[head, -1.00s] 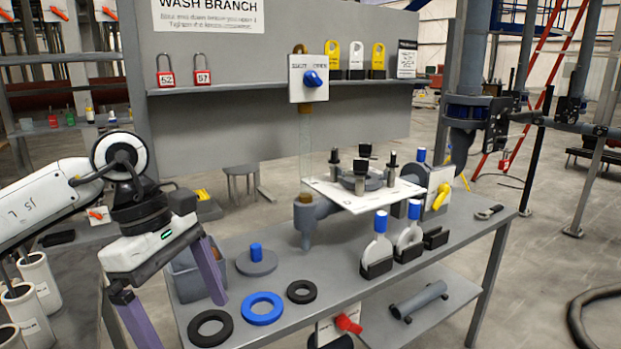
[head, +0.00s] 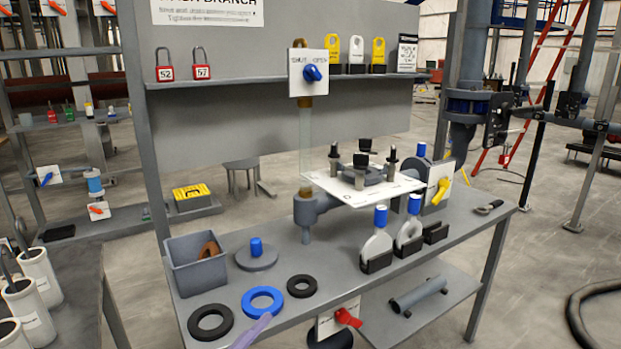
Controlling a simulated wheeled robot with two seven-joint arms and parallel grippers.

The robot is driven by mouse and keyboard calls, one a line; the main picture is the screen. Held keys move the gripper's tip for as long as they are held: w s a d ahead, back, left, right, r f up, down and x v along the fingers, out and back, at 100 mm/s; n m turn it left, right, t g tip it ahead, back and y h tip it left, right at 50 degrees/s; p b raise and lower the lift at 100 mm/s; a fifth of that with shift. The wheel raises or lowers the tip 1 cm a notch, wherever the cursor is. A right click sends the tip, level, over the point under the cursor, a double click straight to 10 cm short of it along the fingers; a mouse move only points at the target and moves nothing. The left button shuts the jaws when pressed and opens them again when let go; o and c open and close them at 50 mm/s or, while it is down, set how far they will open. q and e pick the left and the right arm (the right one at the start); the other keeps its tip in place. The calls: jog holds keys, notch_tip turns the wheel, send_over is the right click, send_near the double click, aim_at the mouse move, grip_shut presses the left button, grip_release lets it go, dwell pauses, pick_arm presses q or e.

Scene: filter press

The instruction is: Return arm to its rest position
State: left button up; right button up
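Only one purple finger of a gripper, apparently my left gripper (head: 253,331), shows at the bottom edge. It is blurred and overlaps the front edge of the grey bench (head: 335,240), just below the blue ring (head: 262,300). Its other finger and the arm are out of frame, so its opening and any load are hidden. I cannot tell whether the finger touches anything. My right gripper is not in view.
Black rings (head: 210,322) (head: 301,286), a grey bin (head: 196,268) and a blue-knobbed disc (head: 256,257) are on the bench. Paddle-shaped plates (head: 377,245) stand to the right. A red-handled valve (head: 347,317) is below the front edge.

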pick_arm(q)
jog(key=s+a+f+n+g+y, duration=0.2)
jog(key=s+a+f+n+y, duration=0.25)
jog(key=f, duration=0.45)
jog(key=s+a+f+n+g+y, duration=0.1)
jog(key=s+a+f+n+y, duration=0.3)
jog(key=f, duration=0.5)
jog(key=s+a+f+n+g, duration=0.3)
jog(key=s+f+n, duration=0.3)
jog(key=s+f, duration=0.3)
jog(key=s+g, duration=0.1)
jog(key=s, duration=0.1)
jog(key=shift+s+a+f+g, duration=0.3)
jog(key=shift+a+g, duration=0.05)
jog(key=shift+g, duration=0.05)
jog(key=shift+y, duration=0.25)
